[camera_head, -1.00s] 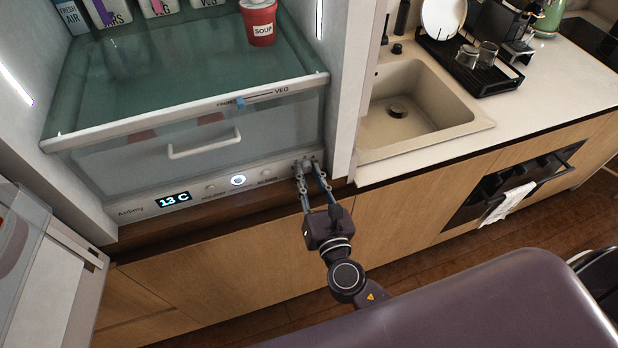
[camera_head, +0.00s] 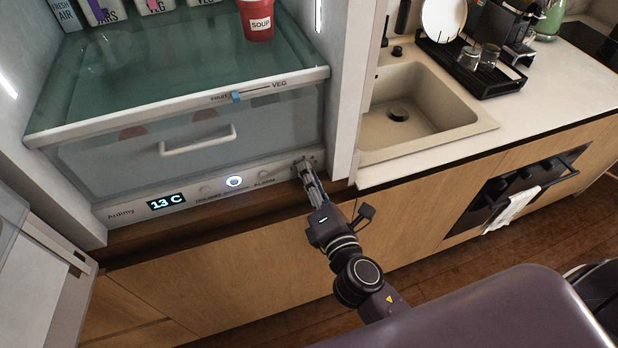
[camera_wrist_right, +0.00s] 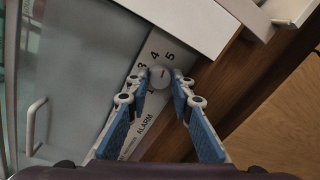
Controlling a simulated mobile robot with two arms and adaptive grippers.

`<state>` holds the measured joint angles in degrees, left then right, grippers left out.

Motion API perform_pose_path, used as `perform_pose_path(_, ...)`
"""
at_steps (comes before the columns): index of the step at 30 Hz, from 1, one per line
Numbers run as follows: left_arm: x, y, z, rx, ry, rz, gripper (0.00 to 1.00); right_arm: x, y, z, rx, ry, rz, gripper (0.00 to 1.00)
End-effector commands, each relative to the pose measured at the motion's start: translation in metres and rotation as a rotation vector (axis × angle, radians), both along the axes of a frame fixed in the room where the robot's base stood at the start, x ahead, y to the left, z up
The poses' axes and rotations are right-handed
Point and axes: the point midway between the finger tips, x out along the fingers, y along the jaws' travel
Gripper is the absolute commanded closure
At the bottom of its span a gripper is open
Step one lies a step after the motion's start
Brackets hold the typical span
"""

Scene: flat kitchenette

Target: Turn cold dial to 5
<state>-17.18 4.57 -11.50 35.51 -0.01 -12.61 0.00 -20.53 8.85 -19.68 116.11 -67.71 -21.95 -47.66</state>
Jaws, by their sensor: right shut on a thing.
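The cold dial (camera_wrist_right: 160,78) is a small round light knob on the fridge's control strip, with the numbers 3, 4 and 5 printed beside it in the right wrist view. It bears a small reddish mark; I cannot tell exactly which number it points to. My right gripper (camera_wrist_right: 161,88) has one blue-padded finger on each side of the knob and is shut on it. In the head view, the right gripper (camera_head: 306,166) reaches the right end of the control strip (camera_head: 218,190), and its fingers mostly hide the dial. My left gripper is not in view.
The strip's display (camera_head: 167,202) reads 13 C, with a lit round button (camera_head: 234,182) beside it. A clear drawer with a white handle (camera_head: 198,141) is above. The fridge's side wall (camera_head: 345,130) stands close right of the gripper; a sink (camera_head: 420,115) lies beyond.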

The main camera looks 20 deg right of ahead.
Motion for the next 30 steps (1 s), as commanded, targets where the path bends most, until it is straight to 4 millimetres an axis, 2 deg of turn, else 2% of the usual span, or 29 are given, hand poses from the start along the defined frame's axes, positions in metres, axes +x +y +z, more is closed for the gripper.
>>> perform_pose_path(12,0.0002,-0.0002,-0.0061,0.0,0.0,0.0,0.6,-0.0002,-0.0004,-0.0012,0.191,0.008,-0.001,1.0)
perform_pose_path(29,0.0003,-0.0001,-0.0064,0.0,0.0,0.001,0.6,-0.0002,-0.0003,-0.0008,0.217,0.009,0.0,1.0)
perform_pose_path(30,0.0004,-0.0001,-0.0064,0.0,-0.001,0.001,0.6,-0.0002,-0.0003,-0.0008,0.217,0.009,0.0,0.76)
